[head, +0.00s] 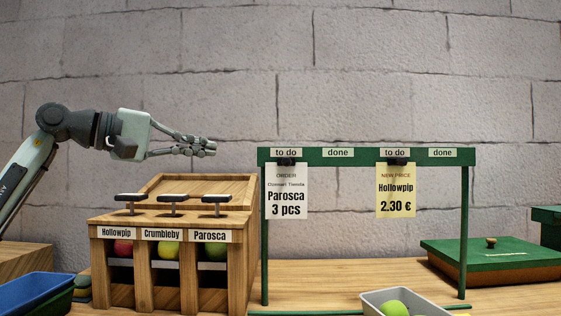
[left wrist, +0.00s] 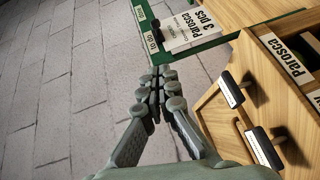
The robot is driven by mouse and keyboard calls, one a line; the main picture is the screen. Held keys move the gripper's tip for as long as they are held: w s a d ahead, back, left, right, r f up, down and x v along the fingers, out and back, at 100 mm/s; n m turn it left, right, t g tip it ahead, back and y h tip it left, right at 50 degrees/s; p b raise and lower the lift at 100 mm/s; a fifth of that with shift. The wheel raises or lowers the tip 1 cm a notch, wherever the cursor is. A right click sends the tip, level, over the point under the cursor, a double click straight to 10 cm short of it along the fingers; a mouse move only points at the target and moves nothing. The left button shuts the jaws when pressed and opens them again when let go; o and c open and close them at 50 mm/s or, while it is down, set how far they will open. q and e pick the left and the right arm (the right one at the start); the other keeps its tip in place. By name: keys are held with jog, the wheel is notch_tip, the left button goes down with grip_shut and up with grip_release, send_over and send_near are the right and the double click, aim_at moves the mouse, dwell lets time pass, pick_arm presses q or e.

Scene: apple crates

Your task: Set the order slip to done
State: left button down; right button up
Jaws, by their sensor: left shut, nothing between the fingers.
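The white order slip (head: 287,192), reading "Parosca 3 pcs", hangs from a dark clip (head: 287,161) under the left "to do" label of the green rail (head: 366,157). A "done" label (head: 338,153) is to its right. The slip also shows in the left wrist view (left wrist: 192,29). My left gripper (head: 213,147) is shut and empty, left of the rail's left end and above the wooden dispenser; its fingers (left wrist: 158,75) point toward the rail in the left wrist view. My right gripper is not in view.
A yellow "Hollowpip" price slip (head: 396,196) hangs under the right "to do" label. The wooden dispenser (head: 140,220) with several dark-topped levers stands below my left gripper. A grey tray (head: 416,300) with a green apple (head: 394,308) is in front. A green-lidded box (head: 492,252) is at right.

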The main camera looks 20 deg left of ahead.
pick_arm(q)
jog(key=shift+s+a+r, duration=0.1)
jog(key=shift+s, duration=0.1)
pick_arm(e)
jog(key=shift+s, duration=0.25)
pick_arm(q)
jog(key=x, duration=0.4)
jog(key=s+d+p+x, duration=0.1)
jog(key=x, duration=0.3)
jog(key=p+x, duration=0.1)
jog(key=x, duration=0.3)
jog(key=shift+s+d, duration=0.1)
jog(key=shift+d, duration=0.25)
jog(key=shift+d+f+p, duration=0.3)
jog(key=shift+d+f, duration=0.05)
jog(key=shift+d, duration=0.15)
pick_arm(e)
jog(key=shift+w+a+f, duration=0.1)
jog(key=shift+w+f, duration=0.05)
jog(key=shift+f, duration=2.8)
